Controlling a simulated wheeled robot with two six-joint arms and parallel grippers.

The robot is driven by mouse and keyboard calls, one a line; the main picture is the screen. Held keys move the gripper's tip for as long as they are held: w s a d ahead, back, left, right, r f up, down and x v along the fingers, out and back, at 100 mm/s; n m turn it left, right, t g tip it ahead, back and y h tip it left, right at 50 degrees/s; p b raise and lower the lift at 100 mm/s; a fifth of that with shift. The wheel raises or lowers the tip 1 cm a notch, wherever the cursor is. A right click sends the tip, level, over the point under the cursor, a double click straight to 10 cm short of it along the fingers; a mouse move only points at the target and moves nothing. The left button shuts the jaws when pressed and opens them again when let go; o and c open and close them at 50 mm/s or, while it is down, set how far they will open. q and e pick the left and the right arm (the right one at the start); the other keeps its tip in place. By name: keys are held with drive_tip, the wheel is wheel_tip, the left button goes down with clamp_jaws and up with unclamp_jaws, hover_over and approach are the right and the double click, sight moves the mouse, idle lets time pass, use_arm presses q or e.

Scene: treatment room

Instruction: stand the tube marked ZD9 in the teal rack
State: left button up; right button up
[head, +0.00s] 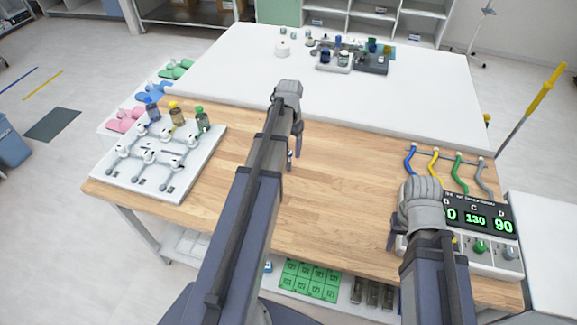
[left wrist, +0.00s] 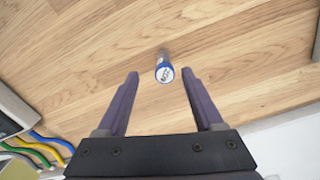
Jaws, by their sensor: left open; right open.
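My left gripper (head: 293,155) points down over the wooden tabletop (head: 330,180) and is open. In the left wrist view its fingers (left wrist: 160,74) are spread on both sides of a tube (left wrist: 164,70) with a blue rim and a pale printed top. The print is too small to read, so I cannot tell whether it says ZD9. The tube appears upright on the wood, not gripped. My right gripper (head: 392,237) is open, beside the display device at the right. A small teal patch (head: 388,49) shows among far items; I cannot tell whether it is the teal rack.
A white board with valves and three bottles (head: 150,160) stands at the left. The display device (head: 476,222) with coloured hoses stands at the right. A white table (head: 240,75) adjoins behind, with several small items at its far side. The middle wood is mostly clear.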

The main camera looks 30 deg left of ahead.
use_arm(q)
drive_tip(key=shift+w+a+f+b, duration=0.1)
drive_tip(key=shift+a+f+b, duration=0.05)
drive_tip(key=shift+f+b, duration=1.2)
drive_tip(key=shift+w+a+f+b, duration=0.1)
drive_tip(key=shift+a+f+b, duration=0.05)
drive_tip(key=shift+f+b, duration=1.15)
use_arm(e)
drive_tip(key=shift+f, duration=2.65)
use_arm(q)
drive_tip(key=shift+r, duration=0.1)
use_arm(e)
drive_tip(key=shift+r, duration=0.1)
use_arm(q)
drive_tip(key=shift+c, duration=0.3)
clamp_jaws()
